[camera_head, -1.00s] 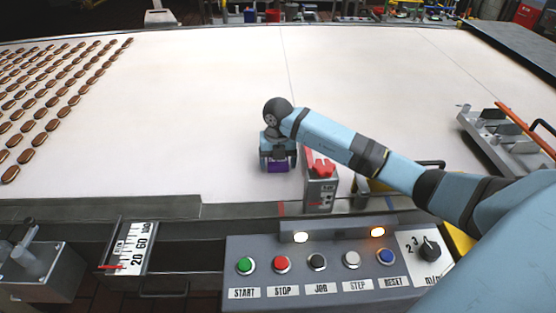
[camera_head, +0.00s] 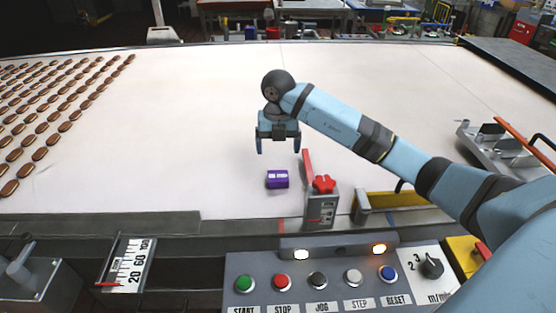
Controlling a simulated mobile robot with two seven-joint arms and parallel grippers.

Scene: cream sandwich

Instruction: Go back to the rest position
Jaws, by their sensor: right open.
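My right gripper (camera_head: 278,149) is open and empty, its two blue fingers pointing down over the white belt (camera_head: 200,120). A small purple block (camera_head: 277,179) lies on the belt below and just in front of the gripper, apart from its fingers. My right arm reaches in from the right side of the view. My left gripper is not in view.
A grey box with a red knob (camera_head: 324,184) and an upright red lever stands right of the purple block. A button panel (camera_head: 317,281) lies in front. Rows of brown sandwich biscuits (camera_head: 45,110) fill the belt's left. The belt's middle is clear.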

